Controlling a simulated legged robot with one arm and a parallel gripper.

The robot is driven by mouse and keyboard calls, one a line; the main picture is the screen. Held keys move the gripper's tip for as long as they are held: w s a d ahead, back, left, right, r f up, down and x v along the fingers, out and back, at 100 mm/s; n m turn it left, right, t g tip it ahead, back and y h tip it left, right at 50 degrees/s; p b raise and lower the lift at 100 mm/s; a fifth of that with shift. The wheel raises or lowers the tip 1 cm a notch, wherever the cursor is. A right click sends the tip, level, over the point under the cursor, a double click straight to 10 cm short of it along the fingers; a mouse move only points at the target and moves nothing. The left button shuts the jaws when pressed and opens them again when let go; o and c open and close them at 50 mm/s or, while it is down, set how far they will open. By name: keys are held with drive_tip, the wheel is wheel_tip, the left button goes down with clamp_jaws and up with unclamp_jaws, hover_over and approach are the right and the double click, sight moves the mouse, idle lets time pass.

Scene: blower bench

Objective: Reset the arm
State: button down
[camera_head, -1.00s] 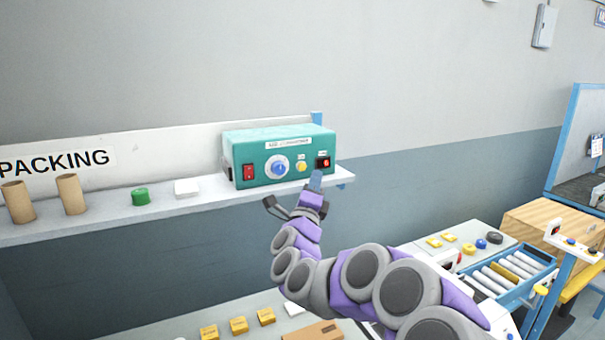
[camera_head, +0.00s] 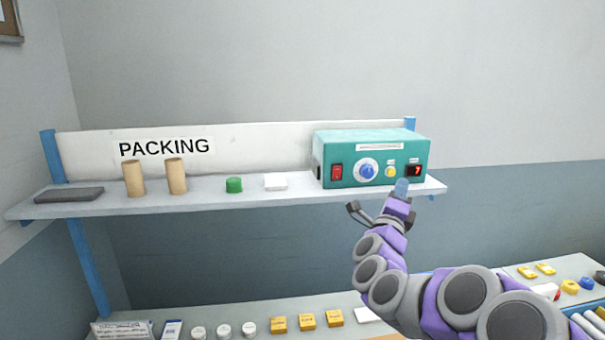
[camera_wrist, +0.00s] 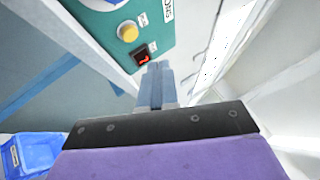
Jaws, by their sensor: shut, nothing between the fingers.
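My arm reaches up from the lower right in the head view. My gripper (camera_head: 402,188) is shut and empty, just in front of the right end of the teal blower control box (camera_head: 345,147). In the wrist view the shut fingers of my gripper (camera_wrist: 157,82) point toward the box front (camera_wrist: 120,12), below its red display (camera_wrist: 141,58) and yellow knob (camera_wrist: 127,31). I cannot tell whether the fingertips touch the box. The box also has a red switch (camera_head: 337,172) and a blue dial (camera_head: 368,169).
The box stands on a shelf (camera_head: 209,194) with two cardboard tubes (camera_head: 175,176), a green cap (camera_head: 234,185), a white block (camera_head: 275,181) and a dark flat piece (camera_head: 69,195). Below, a bench holds yellow boxes (camera_head: 306,321) and white jars (camera_head: 223,331). A blue bin (camera_wrist: 32,153) shows in the wrist view.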

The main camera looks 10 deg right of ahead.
drive_tip(key=a+f+n+y, duration=0.2)
drive_tip(key=a+n+y, duration=0.9)
drive_tip(key=a, duration=0.3)
drive_tip(key=s+a+f+n+g+y, duration=0.5)
drive_tip(key=s+a+f+n+y, duration=0.1)
drive_tip(key=s+a+f+n, duration=0.35)
drive_tip(key=s+f+n+g+h, duration=0.1)
drive_tip(key=s+f+n+g, duration=0.6)
drive_tip(key=s, duration=0.9)
drive_tip(key=s+d+f+g+h, duration=0.1)
drive_tip(key=s+d+f+g, duration=0.1)
drive_tip(key=s, duration=0.5)
drive_tip(key=s+d+f+g+h, duration=0.1)
drive_tip(key=s+d+f+g, duration=0.1)
drive_tip(key=s, duration=0.6)
drive_tip(key=s+d+f+g+h, duration=0.1)
drive_tip(key=s+g, duration=0.3)
drive_tip(key=s, duration=0.4)
drive_tip(key=shift+d+f+n, duration=0.35)
drive_tip(key=shift+d+f, duration=0.2)
drive_tip(key=shift+f, duration=0.25)
drive_tip(key=shift+w, duration=0.1)
